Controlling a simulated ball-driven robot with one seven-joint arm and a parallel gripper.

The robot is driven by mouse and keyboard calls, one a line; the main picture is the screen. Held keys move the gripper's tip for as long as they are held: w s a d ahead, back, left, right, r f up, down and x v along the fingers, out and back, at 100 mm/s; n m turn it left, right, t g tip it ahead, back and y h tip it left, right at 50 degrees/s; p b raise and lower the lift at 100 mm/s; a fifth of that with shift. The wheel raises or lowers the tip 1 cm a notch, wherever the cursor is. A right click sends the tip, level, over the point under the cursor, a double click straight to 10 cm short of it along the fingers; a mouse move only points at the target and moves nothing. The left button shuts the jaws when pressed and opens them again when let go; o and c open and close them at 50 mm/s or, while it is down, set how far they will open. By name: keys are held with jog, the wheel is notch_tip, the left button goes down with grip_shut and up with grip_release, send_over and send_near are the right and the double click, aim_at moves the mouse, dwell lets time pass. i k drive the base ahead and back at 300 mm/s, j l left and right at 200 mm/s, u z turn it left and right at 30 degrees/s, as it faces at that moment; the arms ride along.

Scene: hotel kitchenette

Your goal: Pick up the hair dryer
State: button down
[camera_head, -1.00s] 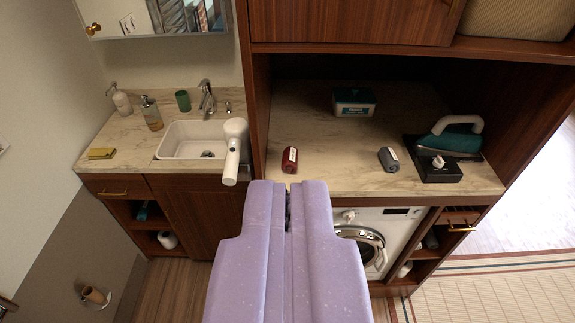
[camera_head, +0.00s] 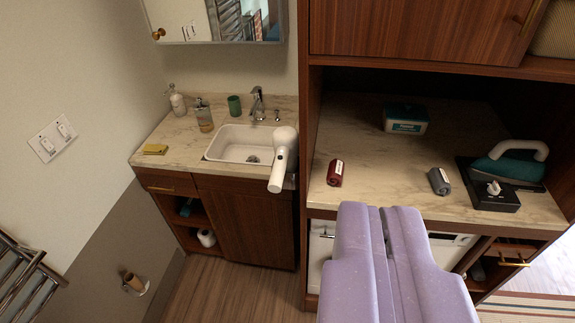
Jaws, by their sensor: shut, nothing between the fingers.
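The white hair dryer (camera_head: 281,158) is at the right edge of the sink counter, against the side of the wooden cabinet. Its round head is at the top and its handle points down past the counter's front edge. I cannot tell whether it rests on the counter or hangs on the cabinet side. My purple gripper (camera_head: 380,212) is shut and empty. It is in front of the right-hand counter, to the right of the hair dryer and apart from it.
The white sink (camera_head: 225,142) is left of the dryer, with a faucet (camera_head: 257,104), soap bottles and a green cup (camera_head: 234,105) behind. A towel rack (camera_head: 25,280) is lower left.

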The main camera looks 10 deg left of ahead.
aim_at(285, 139)
jog(key=i+z, duration=0.25)
jog(key=i, duration=0.5)
jog(key=i+j+z, duration=0.1)
jog(key=j, duration=0.3)
jog(key=i+j, duration=0.15)
jog(key=j, duration=0.25)
jog(key=i+j+z, duration=0.15)
jog(key=j, duration=0.65)
jog(key=i+j, duration=0.1)
jog(key=i, duration=0.15)
jog(key=i+j+z, duration=0.1)
jog(key=i, duration=0.2)
